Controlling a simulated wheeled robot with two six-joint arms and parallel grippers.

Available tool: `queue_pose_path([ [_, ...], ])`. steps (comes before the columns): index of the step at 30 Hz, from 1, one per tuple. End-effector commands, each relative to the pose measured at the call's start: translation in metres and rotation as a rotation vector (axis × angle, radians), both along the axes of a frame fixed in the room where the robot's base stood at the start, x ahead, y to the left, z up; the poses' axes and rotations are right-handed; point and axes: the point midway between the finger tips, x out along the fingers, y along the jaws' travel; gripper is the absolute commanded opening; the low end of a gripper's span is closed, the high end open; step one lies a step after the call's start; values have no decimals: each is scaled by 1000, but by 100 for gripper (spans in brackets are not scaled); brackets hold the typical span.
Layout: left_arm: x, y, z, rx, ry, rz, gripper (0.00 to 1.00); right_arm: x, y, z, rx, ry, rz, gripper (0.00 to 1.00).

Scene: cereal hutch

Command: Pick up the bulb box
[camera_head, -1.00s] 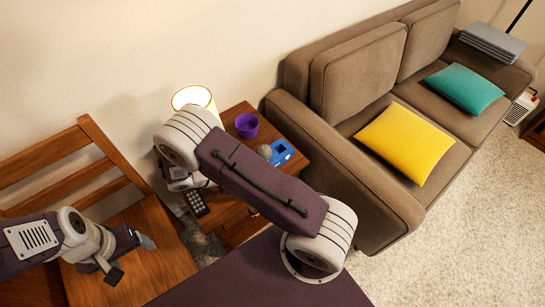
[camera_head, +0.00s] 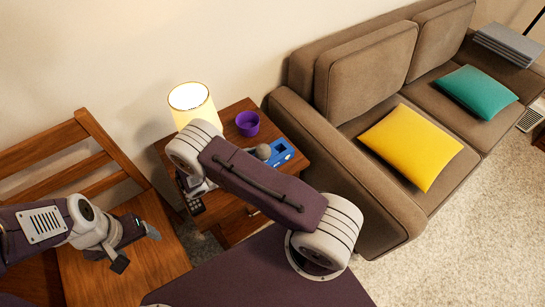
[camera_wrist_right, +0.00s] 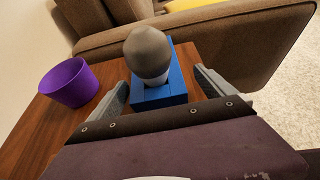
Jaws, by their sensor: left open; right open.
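The bulb box is a small blue box (camera_head: 281,153) on the wooden side table, with a rounded grey bulb (camera_head: 263,151) at its left side. In the right wrist view the blue box (camera_wrist_right: 160,98) lies between the two fingers of my right gripper (camera_wrist_right: 160,84), and the grey bulb (camera_wrist_right: 148,50) stands up at it. The right gripper is open, one finger on each side of the box; contact cannot be told. My left gripper (camera_head: 136,247) is open and empty above the wooden chair.
A purple cup (camera_head: 247,123) stands behind the box on the side table (camera_head: 236,228). The brown sofa (camera_head: 350,178) closes off the right side. The wooden chair (camera_head: 155,262) is at left.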

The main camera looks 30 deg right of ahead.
Motion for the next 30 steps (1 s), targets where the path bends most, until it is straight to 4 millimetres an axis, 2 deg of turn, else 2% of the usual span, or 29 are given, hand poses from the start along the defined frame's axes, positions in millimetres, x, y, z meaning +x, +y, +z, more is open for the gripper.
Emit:
queue_pose_path([
  [2, 0, 0, -1, 0, 0, 0, 75, 1, -4, -1, 0, 0, 0, 94],
  [10, 0, 0, -10, 0, 0, 0, 75, 9, -45, -15, -1, 1, -2, 94],
  [18, 0, 0, -10, 0, 0, 0, 75, 10, -48, -16, 0, 0, 1, 94],
  [24, 0, 0, -10, 0, 0, 0, 75, 10, -48, -16, 0, 0, 1, 38],
  [26, 0, 0, -10, 0, 0, 0, 75, 10, -48, -16, 0, 0, 1, 24],
  [30, 0, 0, -10, 0, 0, 0, 75, 10, -48, -16, 0, 0, 1, 24],
])
